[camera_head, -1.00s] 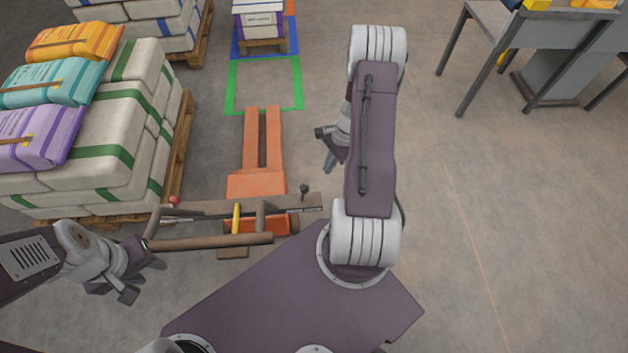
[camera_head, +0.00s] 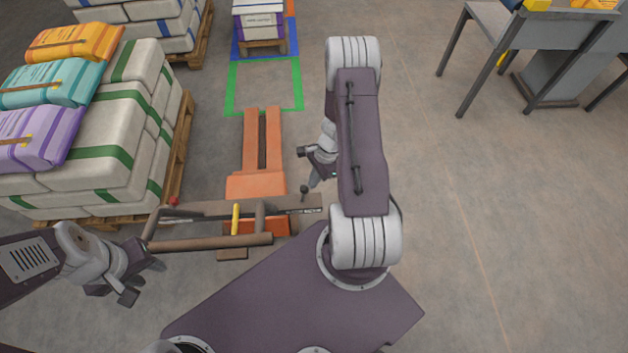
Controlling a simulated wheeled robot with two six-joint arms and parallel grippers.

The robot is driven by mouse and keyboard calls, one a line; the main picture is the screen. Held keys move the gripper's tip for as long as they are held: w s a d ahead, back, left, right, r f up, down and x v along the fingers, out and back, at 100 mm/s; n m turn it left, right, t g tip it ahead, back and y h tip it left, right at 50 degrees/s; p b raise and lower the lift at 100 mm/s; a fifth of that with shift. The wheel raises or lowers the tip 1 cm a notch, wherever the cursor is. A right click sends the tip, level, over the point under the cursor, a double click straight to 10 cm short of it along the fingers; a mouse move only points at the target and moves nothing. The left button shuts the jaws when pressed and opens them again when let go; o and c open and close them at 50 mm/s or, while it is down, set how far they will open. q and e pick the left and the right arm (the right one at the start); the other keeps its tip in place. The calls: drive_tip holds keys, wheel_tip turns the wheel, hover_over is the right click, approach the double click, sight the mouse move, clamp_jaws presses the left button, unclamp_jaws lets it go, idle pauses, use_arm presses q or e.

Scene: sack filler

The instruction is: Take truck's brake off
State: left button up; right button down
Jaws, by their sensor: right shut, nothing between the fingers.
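The pallet truck (camera_head: 242,186) stands in the middle of the floor, its two orange forks pointing away from me. Its brown handle bar (camera_head: 205,243) crosses near me. A yellow lever (camera_head: 235,219) stands upright by the bar. A black-knobbed lever (camera_head: 304,191) rises at the truck's right end and a red knob (camera_head: 174,201) sits at its left end. I cannot tell which one is the brake. My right gripper (camera_head: 311,184) is shut and empty, its tip close beside the black knob; contact is unclear. My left gripper (camera_head: 146,282) is open and empty, left of the handle bar.
A pallet of white sacks (camera_head: 118,130) with coloured sacks on top stands close at the left. A green floor outline (camera_head: 265,111) lies beyond the forks, with a small loaded pallet (camera_head: 262,42) behind it. A grey table (camera_head: 530,30) is far right.

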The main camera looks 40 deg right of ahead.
drive_tip(key=w+a, duration=0.2)
drive_tip(key=a, duration=0.1)
drive_tip(key=w+a, duration=0.1)
drive_tip(key=a, duration=0.1)
drive_tip(key=shift+a+r+b, duration=0.1)
drive_tip(key=shift+r+b, duration=0.2)
drive_tip(key=shift+b, duration=0.1)
drive_tip(key=shift+s+a+f, duration=0.15)
drive_tip(key=shift+a, duration=0.1)
idle(0.4)
drive_tip(key=p+v, duration=0.2)
drive_tip(key=v, duration=0.7)
drive_tip(key=shift+w+d+r, duration=0.25)
drive_tip(key=shift+d, duration=0.1)
